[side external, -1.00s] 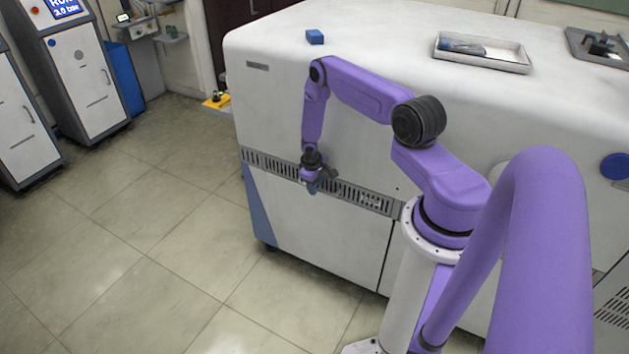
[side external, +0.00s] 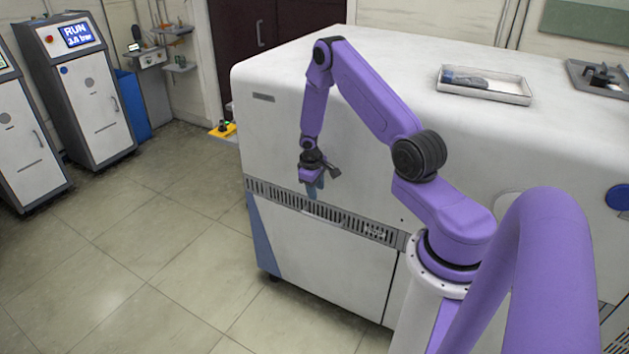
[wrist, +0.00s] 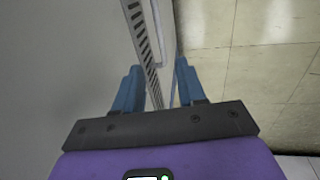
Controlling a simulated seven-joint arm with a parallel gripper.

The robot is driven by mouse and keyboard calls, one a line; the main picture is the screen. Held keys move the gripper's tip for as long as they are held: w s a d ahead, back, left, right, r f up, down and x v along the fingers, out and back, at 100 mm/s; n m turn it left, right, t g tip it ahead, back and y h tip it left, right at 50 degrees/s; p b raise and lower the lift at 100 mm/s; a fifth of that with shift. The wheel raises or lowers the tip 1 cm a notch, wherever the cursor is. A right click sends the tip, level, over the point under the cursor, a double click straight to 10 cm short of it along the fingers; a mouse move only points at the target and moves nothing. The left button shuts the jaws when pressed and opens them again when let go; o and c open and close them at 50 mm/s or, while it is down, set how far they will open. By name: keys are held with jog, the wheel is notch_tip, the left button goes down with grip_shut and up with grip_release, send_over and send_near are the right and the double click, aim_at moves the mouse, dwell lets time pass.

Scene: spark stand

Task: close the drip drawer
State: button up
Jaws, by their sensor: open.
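My gripper (side external: 314,190) points down in front of the white cabinet (side external: 275,140), close to its face and just above the slotted vent strip (side external: 330,217). Its blue fingers are apart and empty in the wrist view (wrist: 158,85). Between and beyond them, the slotted strip (wrist: 140,35) and a pale panel edge run along the cabinet. The lower front panel (side external: 320,255) looks flat in the side view. I cannot tell whether the fingers touch anything.
A white tray (side external: 510,95) with a dark tool and a grey fixture (side external: 598,75) sit on the cabinet top. Tiled floor (side external: 130,250) is open in front. Grey machines (side external: 85,100) and a yellow item (side external: 222,130) stand farther back.

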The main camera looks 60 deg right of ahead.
jog(key=shift+a+r, duration=0.2)
jog(key=shift+r, duration=0.65)
jog(key=shift+a+r, duration=0.15)
jog(key=shift+r, duration=0.7)
jog(key=s+a+r+n+t, duration=0.1)
jog(key=a+r+n, duration=0.2)
jog(key=a+r, duration=0.65)
jog(key=s+a+r+n, duration=0.15)
jog(key=a+r, duration=0.45)
jog(key=a, duration=0.6)
jog(key=s+a+r+n+y, duration=0.1)
jog(key=s+a+r+n, duration=0.4)
jog(key=s+a, duration=0.5)
jog(key=s+r+n+y, duration=0.1)
jog(key=s+r+n, duration=0.2)
jog(key=s, duration=1.1)
jog(key=shift+s+d+r+g+y, duration=0.15)
jog(key=shift+s+r+g+y, duration=0.2)
jog(key=shift+r, duration=0.2)
jog(key=shift+w, duration=0.1)
